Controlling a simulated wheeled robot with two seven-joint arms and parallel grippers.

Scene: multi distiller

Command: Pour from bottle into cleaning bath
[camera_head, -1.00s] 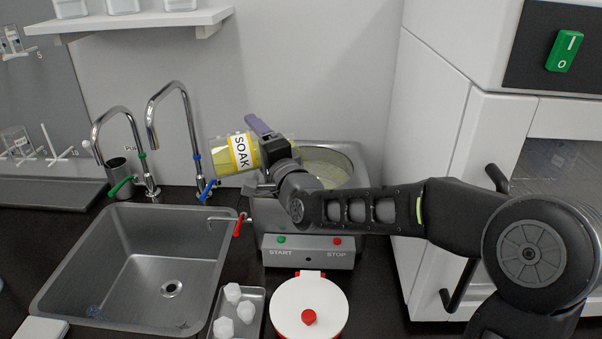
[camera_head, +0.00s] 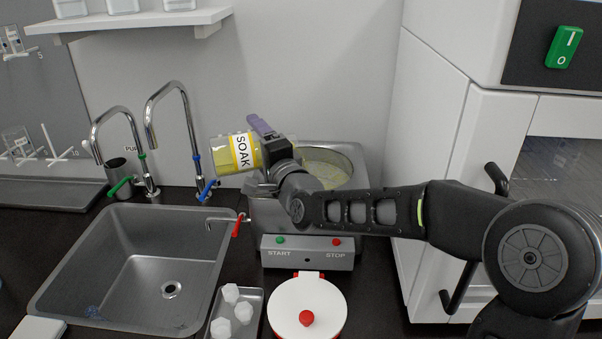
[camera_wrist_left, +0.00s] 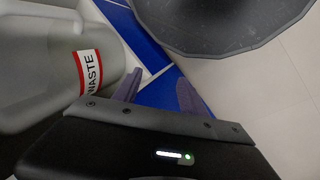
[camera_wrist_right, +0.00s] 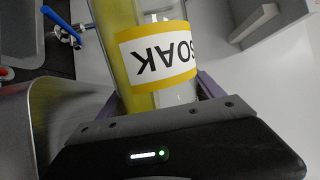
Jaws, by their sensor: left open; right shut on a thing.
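The SOAK bottle (camera_head: 234,153) is clear with yellow liquid and a yellow-bordered label. My right gripper (camera_head: 268,148) is shut on it and holds it tipped nearly level above the left rim of the cleaning bath (camera_head: 345,158). The bath is a steel tub with START and STOP buttons on its front, holding yellowish liquid. The bottle also fills the upper middle of the right wrist view (camera_wrist_right: 158,50), between the fingers. The bottle's mouth and any stream are hidden. My left gripper (camera_wrist_left: 158,92) is open and empty, low over the floor beside a grey WASTE bin (camera_wrist_left: 60,60).
A steel sink (camera_head: 140,265) with taps (camera_head: 170,130) lies left of the bath. A tray (camera_head: 216,325) of white pieces and a red pot with a white lid (camera_head: 306,305) stand in front. A white cabinet (camera_head: 440,180) stands right of the bath.

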